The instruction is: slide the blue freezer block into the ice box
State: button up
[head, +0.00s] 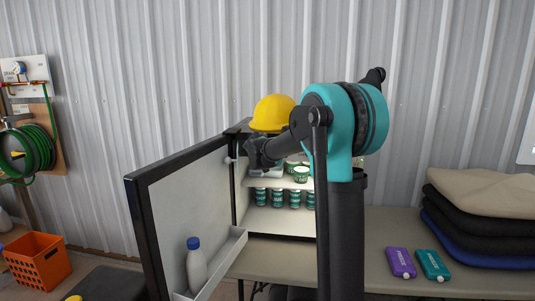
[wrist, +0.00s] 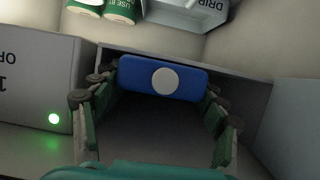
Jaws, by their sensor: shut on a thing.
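The blue freezer block (wrist: 163,79), with a white disc on its face, is gripped between the fingers of my gripper (wrist: 157,88) in the wrist view. It lies at the grey-walled recess that looks like the ice box (wrist: 236,90). The fingers reach along the dark space below the block in the picture. How deep the block sits, and whether it touches the walls, I cannot tell. In the head view my gripper (head: 262,152) reaches into the top of the open fridge (head: 278,219); the block is hidden there.
The fridge door (head: 190,205) stands open at left, a white bottle (head: 196,266) in its rack. Green tubs (head: 301,174) and cans stand on shelves. A box with a green light (wrist: 35,80) flanks the recess. Purple (head: 400,262) and teal (head: 432,265) blocks lie on the table.

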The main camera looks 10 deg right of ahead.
jog(key=o, duration=1.8)
jog(key=shift+s, duration=0.1)
